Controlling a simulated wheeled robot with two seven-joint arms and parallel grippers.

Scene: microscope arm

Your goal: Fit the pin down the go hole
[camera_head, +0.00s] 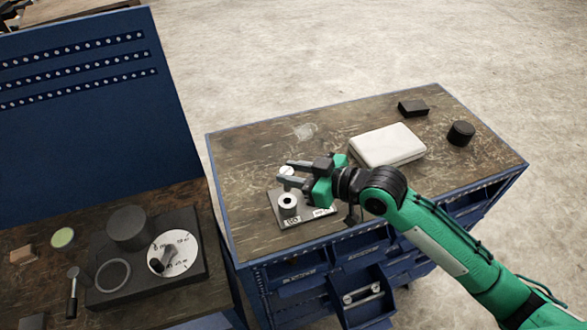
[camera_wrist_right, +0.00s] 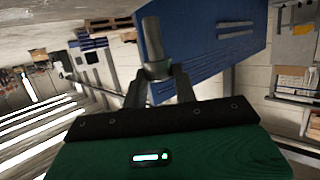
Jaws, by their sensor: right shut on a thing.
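The gauge block (camera_head: 277,213) is a dark plate on the right-hand bench, with a GO label and a second label on its front edge. A round grey boss with a dark hole (camera_head: 288,203) stands above the GO label. My right gripper (camera_head: 287,172) is shut on the pin (camera_head: 286,170), behind the boss in the head view, apart from the hole. The right wrist view shows the grey metal pin (camera_wrist_right: 152,40), with a wider collar, between the fingertips (camera_wrist_right: 158,82). The gripper hides part of the plate. My left gripper is out of view.
A white case (camera_head: 387,145), a black box (camera_head: 413,108) and a black cylinder (camera_head: 461,133) lie further right on the bench. An open drawer (camera_head: 362,297) juts out at the front. A dark base with a white dial (camera_head: 174,255) stands on the left bench.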

